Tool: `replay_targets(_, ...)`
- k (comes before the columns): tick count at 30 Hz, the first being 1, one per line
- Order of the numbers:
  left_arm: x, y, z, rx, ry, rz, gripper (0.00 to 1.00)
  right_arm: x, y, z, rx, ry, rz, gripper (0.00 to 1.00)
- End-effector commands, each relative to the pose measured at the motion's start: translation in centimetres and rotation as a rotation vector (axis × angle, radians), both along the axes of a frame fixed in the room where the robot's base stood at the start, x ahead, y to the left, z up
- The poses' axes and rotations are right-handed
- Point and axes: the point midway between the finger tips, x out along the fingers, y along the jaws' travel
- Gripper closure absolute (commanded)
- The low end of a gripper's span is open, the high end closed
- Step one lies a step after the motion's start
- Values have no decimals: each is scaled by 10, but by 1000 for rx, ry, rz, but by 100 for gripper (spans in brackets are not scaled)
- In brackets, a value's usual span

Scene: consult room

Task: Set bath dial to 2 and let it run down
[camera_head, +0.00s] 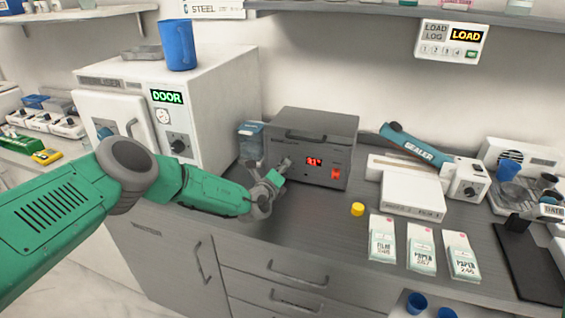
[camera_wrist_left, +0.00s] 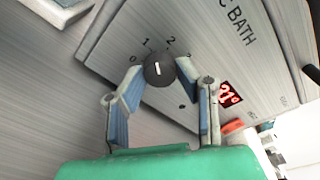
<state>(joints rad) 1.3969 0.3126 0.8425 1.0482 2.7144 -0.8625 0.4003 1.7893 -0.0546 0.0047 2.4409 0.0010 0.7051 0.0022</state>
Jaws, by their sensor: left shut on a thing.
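The bath (camera_head: 312,128) is a dark grey box on the counter, with a red lit display (camera_head: 322,159) and a red switch (camera_head: 336,174) on its front. In the left wrist view, its black dial (camera_wrist_left: 158,70) has a white pointer mark and the numbers 0 to 3 around it. The mark points towards the gap between 1 and 2; the exact setting is hard to tell. The wrist view display (camera_wrist_left: 230,95) appears to read 21°. My left gripper (camera_head: 279,170) is at the bath's front left, its fingers closed on the dial's sides (camera_wrist_left: 160,74). My right gripper is out of view.
A white autoclave-like box (camera_head: 210,95) with a lit DOOR sign and a blue cup (camera_head: 179,45) on top stands left of the bath. To the right are a yellow cap (camera_head: 357,209), paper packs (camera_head: 420,247) and a sealer (camera_head: 415,150). The counter before the bath is clear.

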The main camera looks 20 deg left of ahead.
Motion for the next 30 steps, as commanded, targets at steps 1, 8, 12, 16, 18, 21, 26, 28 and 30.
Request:
replay_targets(1, -3, -1, -4, 46, 11, -2, 100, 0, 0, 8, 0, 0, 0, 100)
replay_targets(8, -3, -1, -5, 243, 5, -3, 100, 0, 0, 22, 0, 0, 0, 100)
replay_targets(12, -3, -2, -6, 339, 1, -4, 100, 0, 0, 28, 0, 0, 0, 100)
replay_targets(16, -3, -1, -6, 408, -2, -4, 100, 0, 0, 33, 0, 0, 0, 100)
replay_targets(18, -3, -2, -6, 436, -2, -5, 100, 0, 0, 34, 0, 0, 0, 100)
replay_targets(21, -3, -2, -7, 466, -3, -6, 100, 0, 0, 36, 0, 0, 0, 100)
replay_targets(26, -3, -2, -8, 493, -4, -6, 100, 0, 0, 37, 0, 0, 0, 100)
replay_targets(28, -3, -2, -8, 498, -4, -6, 100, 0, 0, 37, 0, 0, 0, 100)
replay_targets(30, -4, -2, -8, 501, -3, -7, 100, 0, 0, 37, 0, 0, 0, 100)
